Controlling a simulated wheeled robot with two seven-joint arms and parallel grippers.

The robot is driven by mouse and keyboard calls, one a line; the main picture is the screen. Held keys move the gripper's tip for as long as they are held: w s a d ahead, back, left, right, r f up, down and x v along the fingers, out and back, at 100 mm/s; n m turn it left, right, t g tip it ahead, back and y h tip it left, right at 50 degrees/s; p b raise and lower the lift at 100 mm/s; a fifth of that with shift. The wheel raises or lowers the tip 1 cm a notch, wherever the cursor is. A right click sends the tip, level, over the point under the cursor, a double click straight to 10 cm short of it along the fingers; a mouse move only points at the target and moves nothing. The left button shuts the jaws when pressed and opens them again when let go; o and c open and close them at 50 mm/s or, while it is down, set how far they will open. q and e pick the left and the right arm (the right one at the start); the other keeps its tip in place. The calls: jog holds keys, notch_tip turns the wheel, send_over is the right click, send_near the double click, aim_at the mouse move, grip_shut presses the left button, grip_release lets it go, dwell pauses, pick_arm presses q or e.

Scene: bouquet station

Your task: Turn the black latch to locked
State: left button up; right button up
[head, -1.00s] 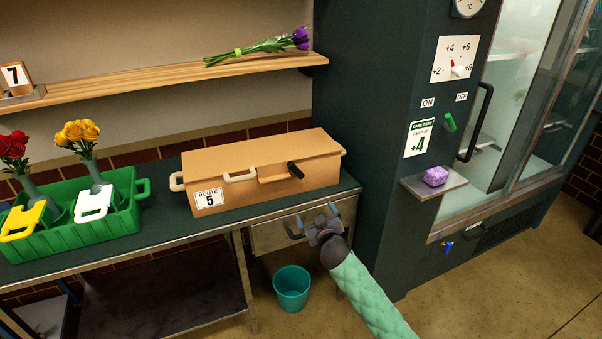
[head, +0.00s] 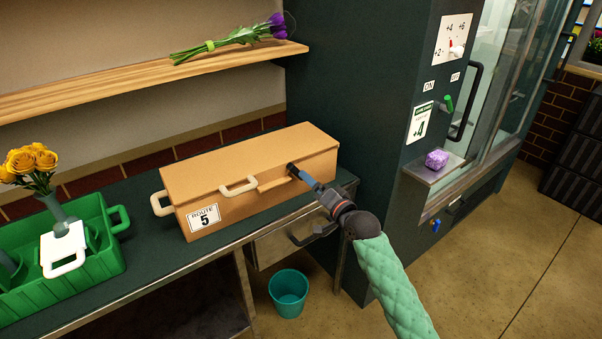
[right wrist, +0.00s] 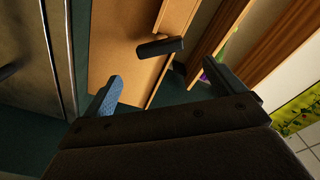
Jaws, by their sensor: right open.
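The black latch (head: 292,170) is a short dark handle on the front of the tan flower box (head: 240,200), near its right end. In the right wrist view the latch (right wrist: 160,48) shows ahead, between the lines of the two fingers. My right gripper (head: 308,180) is open with its fingertips close to the latch. In the right wrist view the open jaws (right wrist: 170,88) hold nothing, and a gap shows between them and the latch. Part of the latch is hidden by a finger in the head view. My left gripper is not in view.
A green crate (head: 118,262) with yellow flowers stands left of the box. A shelf (head: 130,85) with purple flowers (head: 230,42) is above. A teal bucket (head: 288,295) is on the floor.

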aim_at(295, 170)
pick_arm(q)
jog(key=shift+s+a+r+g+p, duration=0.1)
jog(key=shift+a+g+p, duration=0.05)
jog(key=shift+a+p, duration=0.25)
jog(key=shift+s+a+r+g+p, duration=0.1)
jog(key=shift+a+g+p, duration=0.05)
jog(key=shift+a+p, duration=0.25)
pick_arm(e)
jog(key=x, duration=0.7)
jog(key=shift+w+a, duration=0.25)
jog(key=shift+a, duration=0.05)
jog(key=c, duration=1)
